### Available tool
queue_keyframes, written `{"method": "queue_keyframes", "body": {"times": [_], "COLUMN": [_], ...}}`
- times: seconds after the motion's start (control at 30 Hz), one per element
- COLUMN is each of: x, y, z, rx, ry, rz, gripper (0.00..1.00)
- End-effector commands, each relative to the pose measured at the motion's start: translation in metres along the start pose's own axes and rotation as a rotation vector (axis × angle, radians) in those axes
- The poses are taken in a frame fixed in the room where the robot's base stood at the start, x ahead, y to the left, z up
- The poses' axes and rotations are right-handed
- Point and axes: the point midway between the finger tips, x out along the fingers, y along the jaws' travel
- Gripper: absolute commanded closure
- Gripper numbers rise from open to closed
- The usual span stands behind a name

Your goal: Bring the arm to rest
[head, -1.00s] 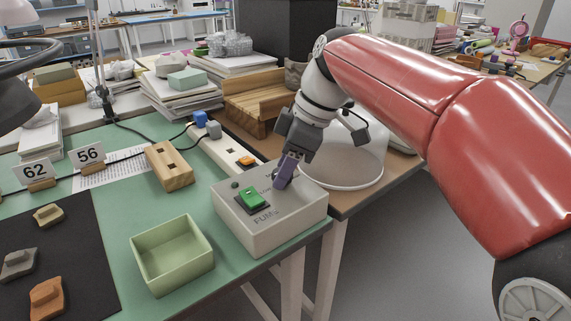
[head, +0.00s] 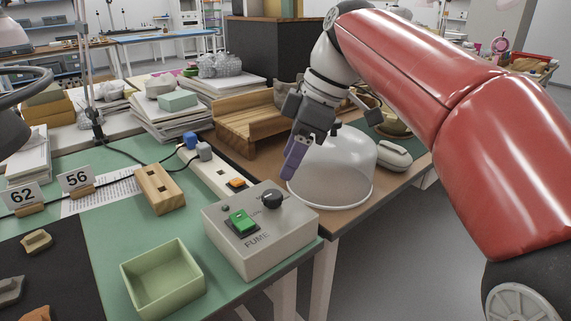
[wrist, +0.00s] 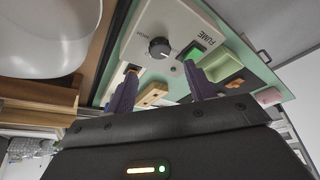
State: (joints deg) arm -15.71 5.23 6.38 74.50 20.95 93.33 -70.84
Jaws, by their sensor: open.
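My gripper (head: 296,158) is raised above and behind the right side of the fume control box (head: 262,243), in front of the clear dome. It is apart from the box, and nothing is between its purple fingers. The grey box carries a black knob (head: 271,199) and a green switch (head: 240,221). In the wrist view the two purple fingers (wrist: 160,88) are spread apart, with the knob (wrist: 159,48) and the green switch (wrist: 196,52) showing beyond them.
A clear dome (head: 345,165) stands close to my gripper, with a wooden rack (head: 235,128) to its left. A green open tray (head: 163,278), a wooden block (head: 160,189) and a power strip (head: 215,172) lie on the green mat. Sherds (head: 36,241) lie on the dark pad.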

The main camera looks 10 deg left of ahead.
Motion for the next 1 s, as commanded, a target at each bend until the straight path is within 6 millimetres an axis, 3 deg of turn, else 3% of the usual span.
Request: {"method": "queue_keyframes", "body": {"times": [0.3, 0.43, 0.57, 0.67, 0.8, 1.0], "x": [-0.001, -0.003, 0.000, 0.008, 0.030, 0.069], "y": [-0.001, -0.010, -0.035, -0.062, -0.105, -0.155], "z": [0.001, 0.020, 0.068, 0.115, 0.178, 0.242], "rx": [0.009, 0.127, 0.412, 0.679, 1.027, 1.373], "ry": [-0.002, -0.022, -0.055, -0.065, -0.043, 0.030], "rz": [0.003, 0.051, 0.171, 0.295, 0.466, 0.646], "gripper": [0.46, 0.46, 0.46, 0.46, 0.46, 0.46]}}
